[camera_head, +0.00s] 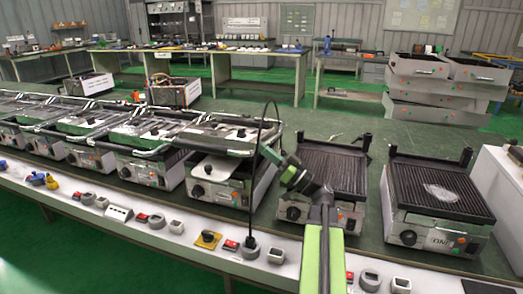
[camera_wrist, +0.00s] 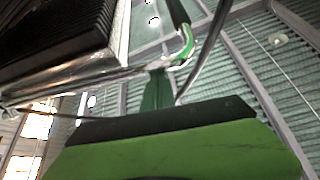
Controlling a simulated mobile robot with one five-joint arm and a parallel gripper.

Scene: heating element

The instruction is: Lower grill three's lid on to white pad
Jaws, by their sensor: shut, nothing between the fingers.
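Grill three, taken as the third from the right (camera_head: 228,185), stands on the bench with its silver-framed lid (camera_head: 228,138) raised above its base. A white pad (camera_head: 212,168) shows in the gap between lid and base. My gripper (camera_head: 268,152) is shut and empty at the right side of the lid; I cannot tell whether it touches it. In the wrist view, a dark ribbed plate with a silvery edge (camera_wrist: 120,40), apparently the lid's underside, fills the upper left, close to my green gripper parts (camera_wrist: 160,90).
Two grills with bare ribbed plates, one near (camera_head: 335,170) and one far right (camera_head: 437,187), stand without lids. More lidded grills (camera_head: 85,150) line the bench to the left. A black cable (camera_head: 256,185) hangs beside grill three. Switches and knobs (camera_head: 155,218) line the bench's front strip.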

